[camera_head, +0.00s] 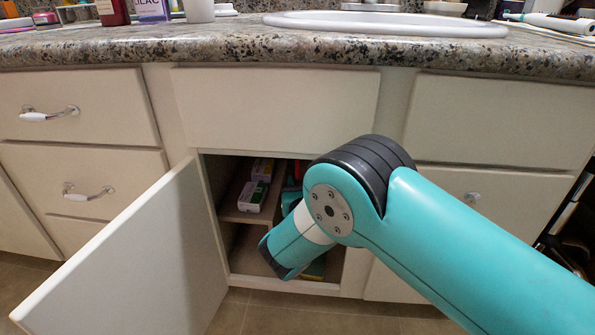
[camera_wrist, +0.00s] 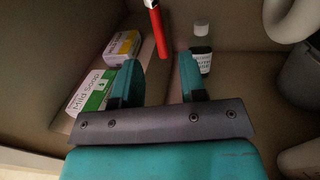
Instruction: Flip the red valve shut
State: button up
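The red valve handle (camera_wrist: 157,32) shows in the wrist view as a long red lever, inside the cabinet and ahead of my gripper. Its upper end meets a pale metal part at the picture's top edge. My gripper (camera_wrist: 160,68) is open, with its two teal fingers apart and nothing between them. The red lever lies beyond the fingertips, in line with the gap, and appears apart from them. In the head view a bit of red (camera_head: 299,169) shows inside the cabinet beside my arm; my arm hides most of that area.
Soap boxes (camera_wrist: 93,92) stand on a shelf left of my gripper. A white-capped bottle (camera_wrist: 202,50) stands beyond the right finger. A pale pipe (camera_wrist: 291,18) curves at upper right. The cabinet door (camera_head: 140,262) is open to the left, under the granite counter (camera_head: 200,47).

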aim_at(298, 168)
jog(key=w, duration=0.2)
jog(key=w+b, duration=0.1)
jog(key=w, duration=0.1)
jog(key=w+a+b, duration=0.1)
jog(key=w, duration=0.1)
jog(key=shift+w+f, duration=0.15)
jog(key=shift+w+a+b, duration=0.15)
jog(key=shift+w+b, duration=0.15)
jog(key=shift+w, duration=0.3)
grip_shut()
